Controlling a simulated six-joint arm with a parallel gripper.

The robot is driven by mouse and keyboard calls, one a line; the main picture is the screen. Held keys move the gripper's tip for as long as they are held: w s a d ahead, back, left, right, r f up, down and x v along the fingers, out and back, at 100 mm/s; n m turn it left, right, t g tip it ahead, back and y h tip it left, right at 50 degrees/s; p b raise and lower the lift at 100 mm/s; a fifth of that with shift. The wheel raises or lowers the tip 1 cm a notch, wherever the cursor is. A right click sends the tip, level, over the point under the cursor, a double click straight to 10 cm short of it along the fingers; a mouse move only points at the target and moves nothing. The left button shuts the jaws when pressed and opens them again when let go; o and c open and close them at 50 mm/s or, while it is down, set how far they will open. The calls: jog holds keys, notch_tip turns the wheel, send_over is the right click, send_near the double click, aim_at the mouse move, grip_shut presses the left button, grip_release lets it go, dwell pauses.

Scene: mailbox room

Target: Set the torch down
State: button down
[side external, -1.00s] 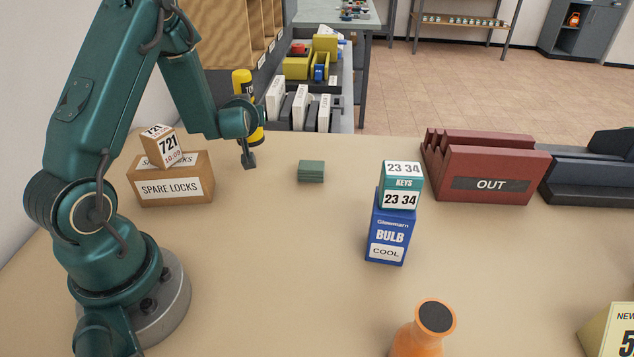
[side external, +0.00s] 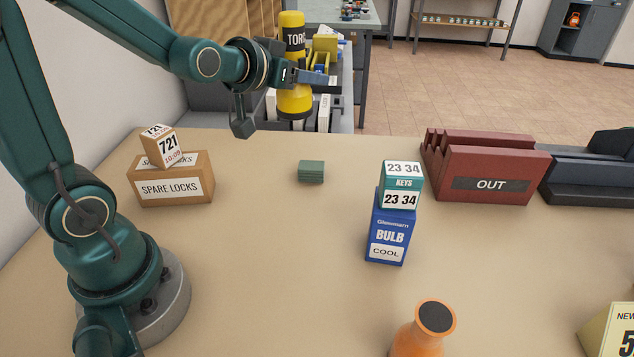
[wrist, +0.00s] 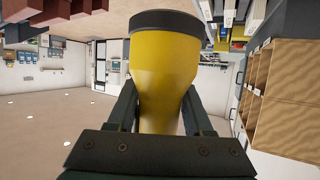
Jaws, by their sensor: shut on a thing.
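The torch (side external: 293,98) is yellow with a black band lettered "TORC". My gripper (side external: 300,77) is shut on it and holds it upright, in the air near the far left edge of the table (side external: 275,270). In the wrist view the yellow torch (wrist: 167,70), with its dark rim, fills the middle between my gripper's two fingers (wrist: 160,110). The gripper partly hides the torch's middle in the side view.
A small green stack (side external: 311,172) lies on the table. A SPARE LOCKS box (side external: 172,188) carries a 721 box (side external: 160,148). A BULB box (side external: 390,238) carries a KEYS box (side external: 402,185). An orange object (side external: 422,335) stands in front; a red OUT rack (side external: 490,178) stands right.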

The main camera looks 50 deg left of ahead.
jog(key=s+d+r+m+h, duration=0.2)
jog(key=s+d+m+h, duration=0.1)
jog(key=d+m+h, duration=0.65)
jog(key=s+d+f+m+g+h, duration=0.5)
jog(key=s+f+m+g+h, duration=0.3)
jog(key=m+g, duration=0.25)
jog(key=shift+n+y, duration=0.3)
jog(key=shift+y, duration=0.05)
jog(key=d+f, duration=0.2)
jog(key=d, duration=0.2)
jog(key=s+d+f, duration=0.1)
jog(key=d+f, duration=0.1)
jog(key=d, duration=0.1)
jog(key=s+d+f, duration=0.1)
jog(key=d+f, duration=0.2)
jog(key=d, duration=0.1)
jog(key=shift+s+d, duration=0.15)
jog(key=shift+d, duration=0.2)
jog(key=shift+f, duration=1.95)
jog(key=shift+c, duration=1.5)
grip_release()
jog(key=shift+f, duration=0.1)
